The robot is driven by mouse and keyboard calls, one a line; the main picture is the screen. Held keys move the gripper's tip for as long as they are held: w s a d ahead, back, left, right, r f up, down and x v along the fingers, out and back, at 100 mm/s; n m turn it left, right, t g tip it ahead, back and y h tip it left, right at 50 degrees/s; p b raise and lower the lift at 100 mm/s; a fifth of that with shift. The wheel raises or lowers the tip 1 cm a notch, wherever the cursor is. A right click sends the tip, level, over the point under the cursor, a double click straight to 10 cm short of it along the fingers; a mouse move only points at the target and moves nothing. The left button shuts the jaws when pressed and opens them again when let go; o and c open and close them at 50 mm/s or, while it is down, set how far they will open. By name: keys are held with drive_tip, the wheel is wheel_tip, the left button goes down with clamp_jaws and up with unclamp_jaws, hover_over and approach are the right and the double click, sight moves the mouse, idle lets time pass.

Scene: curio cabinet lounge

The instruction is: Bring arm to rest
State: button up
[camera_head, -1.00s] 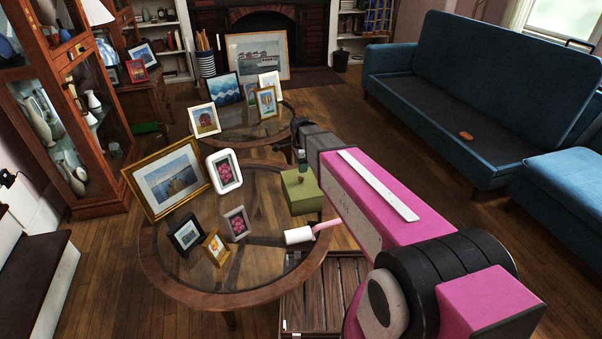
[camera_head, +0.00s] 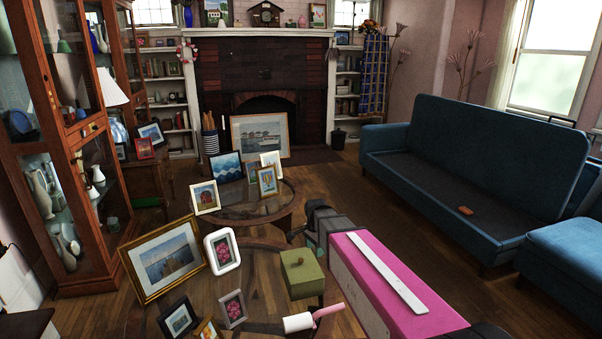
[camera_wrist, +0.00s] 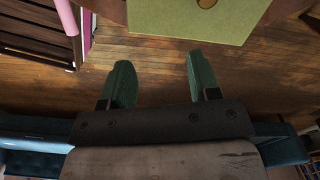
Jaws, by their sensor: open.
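My arm, pink and grey, reaches forward at the lower right of the head view, beside the near round glass table (camera_head: 262,243). My gripper (camera_wrist: 160,85) shows in the wrist view with its two green fingers spread apart and nothing between them, above the wooden floor. A green box (camera_head: 302,275) with a small brown knob stands at the table's right side, left of my arm. It also shows at the top of the wrist view (camera_wrist: 190,20), apart from the fingers.
Several picture frames, including a large gold one (camera_head: 163,259) and a white one (camera_head: 222,251), stand on the near table. A second round table (camera_head: 250,216) is behind it. A blue sofa (camera_head: 470,150) is at right, a glass cabinet (camera_head: 70,150) at left. Floor before the sofa is clear.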

drive_tip(key=s+d+f+n, duration=0.1)
drive_tip(key=s+d+n, duration=1)
drive_tip(key=s+d, duration=0.2)
drive_tip(key=shift+s+d+f, duration=0.3)
drive_tip(key=shift+s+f, duration=0.05)
drive_tip(key=shift+s, duration=0.5)
